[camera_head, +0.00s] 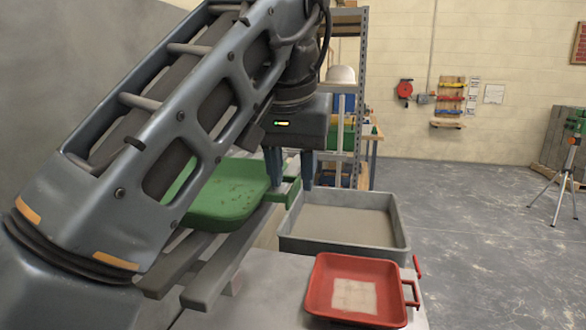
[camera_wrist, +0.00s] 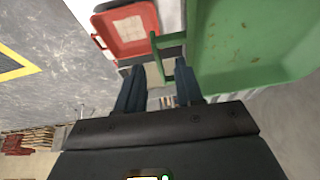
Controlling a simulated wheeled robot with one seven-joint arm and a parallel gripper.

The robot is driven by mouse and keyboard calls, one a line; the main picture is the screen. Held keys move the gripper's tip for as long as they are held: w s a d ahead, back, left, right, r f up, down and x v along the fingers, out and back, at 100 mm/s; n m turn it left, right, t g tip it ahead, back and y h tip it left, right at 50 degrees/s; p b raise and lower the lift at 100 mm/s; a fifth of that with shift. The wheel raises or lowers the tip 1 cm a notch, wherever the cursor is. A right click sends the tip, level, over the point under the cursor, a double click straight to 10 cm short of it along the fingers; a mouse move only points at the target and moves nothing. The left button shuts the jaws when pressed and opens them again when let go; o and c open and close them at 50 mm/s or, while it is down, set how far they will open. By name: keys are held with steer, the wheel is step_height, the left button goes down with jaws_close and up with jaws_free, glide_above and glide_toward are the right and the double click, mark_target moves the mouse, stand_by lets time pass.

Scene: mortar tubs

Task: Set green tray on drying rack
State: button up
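The green tray (camera_head: 228,192) lies over the grey bars of the rack (camera_head: 222,270) and looks about level, partly hidden behind my arm. Its handle (camera_head: 291,194) points right, toward my gripper (camera_head: 290,180). My gripper points down with its two fingers apart, one on each side of the handle. In the wrist view the green tray (camera_wrist: 245,50) fills the upper right, and its handle (camera_wrist: 156,55) reaches between the fingertips of my gripper (camera_wrist: 160,75). Gaps show beside the handle, so the fingers do not look closed on it.
A red tray (camera_head: 320,287) with a pale square patch sits on the light table (camera_head: 255,308) at the front. A grey tub (camera_head: 345,252) stands behind it. Shelving (camera_head: 363,95) rises at the back. A tripod (camera_head: 556,175) stands far right; the floor between is open.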

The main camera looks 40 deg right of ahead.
steer(key=p+v, duration=0.3)
steer(key=v, duration=0.5)
steer(key=shift+r+p, duration=0.3)
steer(key=shift+r, duration=0.05)
steer(key=shift+s+a, duration=0.1)
